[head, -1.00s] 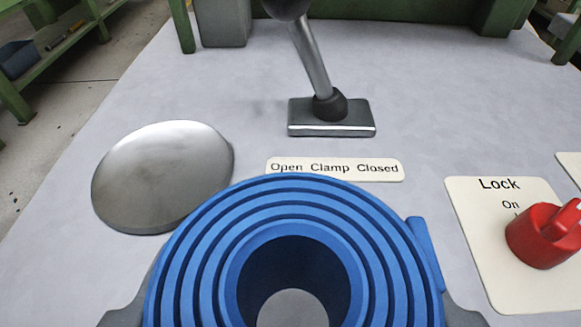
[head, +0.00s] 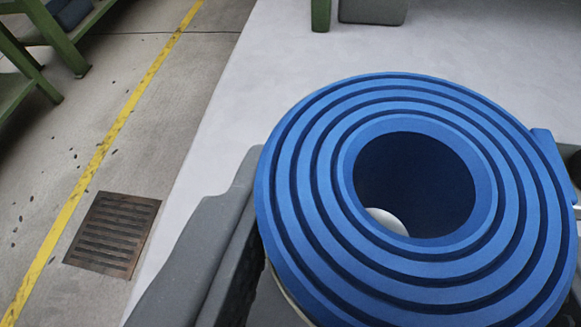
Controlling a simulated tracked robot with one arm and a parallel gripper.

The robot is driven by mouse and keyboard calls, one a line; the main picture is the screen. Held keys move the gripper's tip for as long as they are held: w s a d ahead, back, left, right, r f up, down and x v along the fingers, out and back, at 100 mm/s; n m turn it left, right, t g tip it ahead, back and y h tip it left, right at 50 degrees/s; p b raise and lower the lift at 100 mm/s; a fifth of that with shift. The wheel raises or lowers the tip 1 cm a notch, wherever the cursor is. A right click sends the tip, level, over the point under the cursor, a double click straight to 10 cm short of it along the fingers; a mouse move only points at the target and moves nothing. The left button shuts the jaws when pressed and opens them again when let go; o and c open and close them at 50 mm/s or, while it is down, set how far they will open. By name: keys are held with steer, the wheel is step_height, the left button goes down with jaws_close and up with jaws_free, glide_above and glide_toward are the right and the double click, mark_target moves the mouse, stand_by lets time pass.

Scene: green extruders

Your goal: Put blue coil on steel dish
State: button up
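The blue coil (head: 310,235), a thick ringed disc with a hole through its middle, fills the centre and right of the head view. My gripper (head: 412,165) has its grey left finger beside the coil with a dark gap between them; only a sliver of the right finger shows at the right edge. The fingers look spread and not clamped on the coil. The steel dish is not clearly visible; a thin pale edge shows under the coil's lower left side. A pale surface shows through the hole, but I cannot tell if it is the dish.
The light grey tabletop (head: 330,60) has its left edge running down past my gripper. Left of it lies the concrete floor with a yellow line (head: 110,135) and a rusty drain grate (head: 113,233). Green bench legs (head: 60,40) stand at the upper left.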

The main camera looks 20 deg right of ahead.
mark_target(357, 275)
steer(key=shift+w+a, duration=0.1)
steer(key=shift+w, duration=0.1)
steer(key=shift+f+b, duration=0.7)
steer(key=shift+f, duration=1.05)
steer(key=shift+f, duration=0.1)
steer(key=o, duration=1)
steer(key=shift+s+r, duration=0.15)
steer(key=shift+r, duration=0.1)
steer(key=p+v, duration=0.3)
steer(key=v, duration=0.8)
steer(key=shift+s+a+r, duration=0.1)
steer(key=shift+s+a, duration=0.05)
steer(key=shift+s, duration=0.15)
